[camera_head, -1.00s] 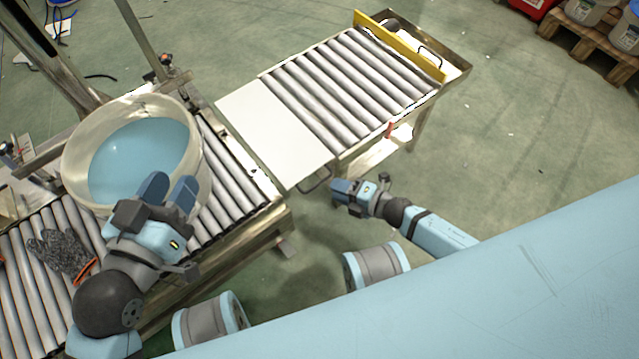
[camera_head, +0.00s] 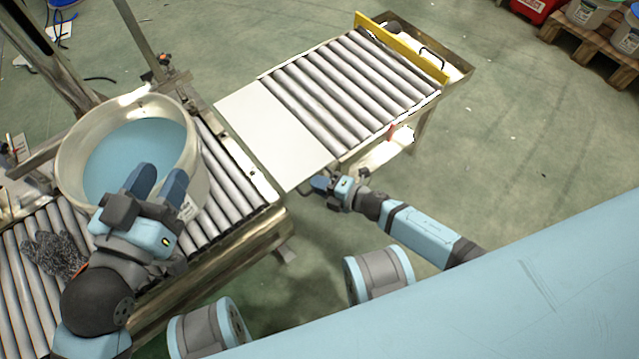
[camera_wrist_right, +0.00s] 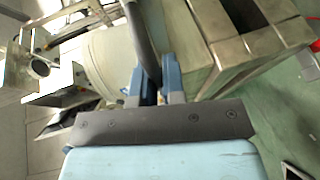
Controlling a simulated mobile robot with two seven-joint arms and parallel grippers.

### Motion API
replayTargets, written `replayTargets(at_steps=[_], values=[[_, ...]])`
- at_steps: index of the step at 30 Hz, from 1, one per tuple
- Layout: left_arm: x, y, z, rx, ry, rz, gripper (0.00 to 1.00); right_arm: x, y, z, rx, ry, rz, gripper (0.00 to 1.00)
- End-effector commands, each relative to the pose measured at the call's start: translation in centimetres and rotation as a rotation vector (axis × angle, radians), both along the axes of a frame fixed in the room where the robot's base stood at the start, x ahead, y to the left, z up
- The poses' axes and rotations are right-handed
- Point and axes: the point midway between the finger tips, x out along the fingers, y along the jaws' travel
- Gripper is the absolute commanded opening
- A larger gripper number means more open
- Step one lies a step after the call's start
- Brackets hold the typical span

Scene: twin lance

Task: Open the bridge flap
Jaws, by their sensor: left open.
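The bridge flap is a flat white plate (camera_head: 275,135), lying level between the two roller conveyors. Its dark handle (camera_wrist_right: 143,40) runs between the blue fingers of my right gripper (camera_wrist_right: 156,88) in the right wrist view. In the head view my right gripper (camera_head: 314,184) is at the flap's near corner and mostly covers the handle. Whether its fingers press on the handle is not clear. My left gripper (camera_head: 158,184) is open and empty, in front of the large tub (camera_head: 75,150) of blue contents.
The tub stands on the left roller conveyor (camera_head: 228,180), with a grey glove (camera_head: 55,255) near it. The right roller conveyor (camera_head: 350,80) has a yellow bar (camera_head: 400,48) at its far end. Green floor is free to the right.

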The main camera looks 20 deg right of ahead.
Motion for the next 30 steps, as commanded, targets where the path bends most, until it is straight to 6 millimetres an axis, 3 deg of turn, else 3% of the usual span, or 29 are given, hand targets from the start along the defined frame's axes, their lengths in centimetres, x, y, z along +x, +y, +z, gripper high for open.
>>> replayTargets(at_steps=[5, 9, 13, 23, 24, 26, 30], values=[[0.0, 0.0, 0.3, -0.002, 0.005, -0.002, 0.43, 0.0, 0.0, 0.5, 0.031, 0.012, 0.001, 0.00], [-0.3, -0.1, 0.7, -0.022, 0.045, -0.007, 0.43, 0.0, -0.1, 2.0, 0.174, 0.063, 0.000, 0.00], [-1.0, -0.4, -0.1, -0.050, 0.113, -0.008, 0.43, 0.1, -0.3, 2.8, 0.286, 0.103, 0.000, 0.00], [-1.1, -0.7, -0.8, -0.069, 0.136, -0.001, 0.43, 0.1, -0.3, 2.8, 0.315, 0.113, 0.001, 0.00], [-1.1, -0.7, -0.7, -0.068, 0.133, -0.001, 0.43, 0.1, -0.3, 2.8, 0.315, 0.113, 0.001, 0.20], [-1.0, -0.6, -0.6, -0.067, 0.130, -0.002, 0.43, 0.1, -0.3, 2.8, 0.314, 0.113, 0.001, 0.33], [-1.1, -0.6, -0.3, -0.067, 0.125, -0.003, 0.43, 0.1, -0.3, 2.8, 0.314, 0.112, 0.001, 0.35]])
